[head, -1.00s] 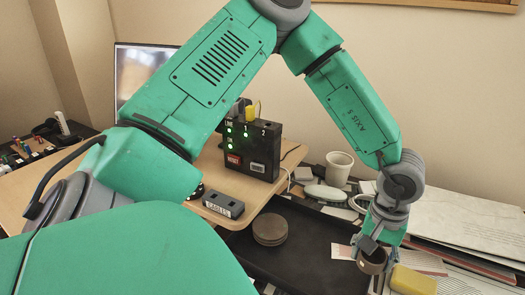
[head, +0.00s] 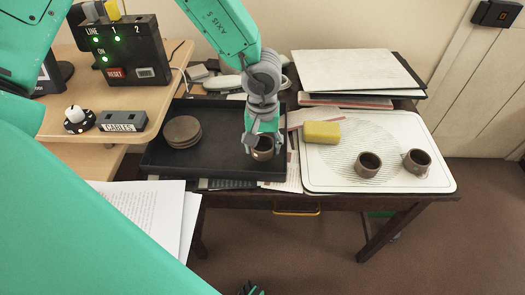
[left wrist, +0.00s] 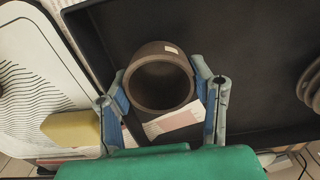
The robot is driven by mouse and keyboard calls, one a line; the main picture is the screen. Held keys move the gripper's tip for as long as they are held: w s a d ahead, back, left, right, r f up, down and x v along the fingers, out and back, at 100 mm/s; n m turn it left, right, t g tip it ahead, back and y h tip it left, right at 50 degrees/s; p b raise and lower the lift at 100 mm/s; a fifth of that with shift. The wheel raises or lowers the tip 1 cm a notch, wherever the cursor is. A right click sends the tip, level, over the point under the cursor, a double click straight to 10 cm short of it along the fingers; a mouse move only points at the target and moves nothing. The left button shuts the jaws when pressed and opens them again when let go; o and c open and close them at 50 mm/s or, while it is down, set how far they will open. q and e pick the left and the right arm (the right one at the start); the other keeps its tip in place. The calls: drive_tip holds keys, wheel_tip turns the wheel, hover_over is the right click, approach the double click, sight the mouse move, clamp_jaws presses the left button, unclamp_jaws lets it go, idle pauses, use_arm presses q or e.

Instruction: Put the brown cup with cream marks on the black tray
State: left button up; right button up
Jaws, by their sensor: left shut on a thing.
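My left gripper (head: 262,146) is shut on a brown cup (head: 264,155), one finger on each side. The left wrist view shows the cup (left wrist: 150,57) from above, upright or nearly so, empty, with a small cream mark by its rim. The cup is over the right part of the black tray (head: 219,118), near its right edge. I cannot tell whether its base touches the tray. Two more brown cups, (head: 369,164) and (head: 417,161), stand on the white board. A small dark and green part at the bottom edge may be my right gripper (head: 251,288).
A stack of brown discs (head: 182,132) sits on the tray's left side. A yellow sponge (head: 321,133) lies on the white board (head: 330,176). Papers lie between tray and board. A black box with lights (head: 128,52) stands on the wooden desk at left. The tray's middle is clear.

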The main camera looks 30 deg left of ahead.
use_arm(q)
drive_tip(key=shift+f, duration=0.95)
drive_tip(key=shift+r, duration=0.1)
drive_tip(key=shift+d, duration=0.1)
drive_tip(key=o, duration=1.2)
wheel_tip(320, 180, up, 12)
drive_tip(key=p, duration=0.3)
drive_tip(key=shift+p, duration=0.4)
